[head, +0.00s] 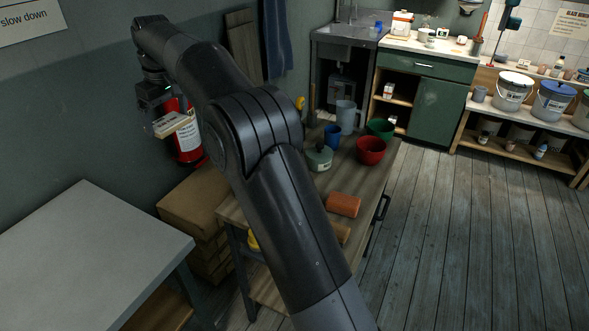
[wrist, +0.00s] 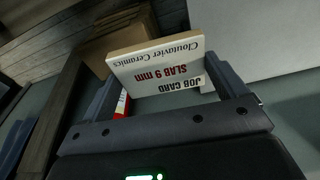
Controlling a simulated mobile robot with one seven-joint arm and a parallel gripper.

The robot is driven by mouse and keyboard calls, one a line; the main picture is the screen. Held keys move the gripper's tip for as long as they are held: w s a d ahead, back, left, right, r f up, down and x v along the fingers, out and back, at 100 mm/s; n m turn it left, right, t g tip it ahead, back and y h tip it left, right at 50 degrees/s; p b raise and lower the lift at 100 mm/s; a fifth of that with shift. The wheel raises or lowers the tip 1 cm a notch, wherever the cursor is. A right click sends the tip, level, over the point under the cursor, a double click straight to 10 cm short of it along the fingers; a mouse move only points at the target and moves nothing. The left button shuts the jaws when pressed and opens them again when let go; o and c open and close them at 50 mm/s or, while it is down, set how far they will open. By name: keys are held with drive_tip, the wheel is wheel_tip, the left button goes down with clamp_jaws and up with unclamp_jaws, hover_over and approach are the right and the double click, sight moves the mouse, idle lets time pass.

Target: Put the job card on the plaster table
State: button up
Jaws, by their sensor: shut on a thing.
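My gripper (head: 160,118) is raised in front of the wall at the upper left of the head view. It is shut on the job card (head: 172,125), a pale block with printed text. In the wrist view the job card (wrist: 157,65) sits between the fingers of my gripper (wrist: 165,92), its lettering upside down. A pale grey table (head: 85,255), which looks like the plaster table, stands at the lower left. The card is held apart from it, beyond its far edge. The table top (wrist: 250,35) also shows at the top right of the wrist view.
A red fire extinguisher (head: 187,140) is by the wall behind the card. The pale table top is bare.

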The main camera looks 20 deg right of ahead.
drive_tip(key=s+d, duration=0.1)
drive_tip(key=d, duration=3.4)
drive_tip(key=s+d, duration=0.8)
drive_tip(key=d, duration=0.5)
drive_tip(key=s+d, duration=0.8)
drive_tip(key=d, duration=0.5)
hover_over(356, 185)
drive_tip(key=shift+n, duration=0.3)
drive_tip(key=f, duration=2.5)
drive_tip(key=shift+s+d+f, duration=0.1)
drive_tip(key=shift+s+f, duration=0.1)
drive_tip(key=shift+f, duration=2)
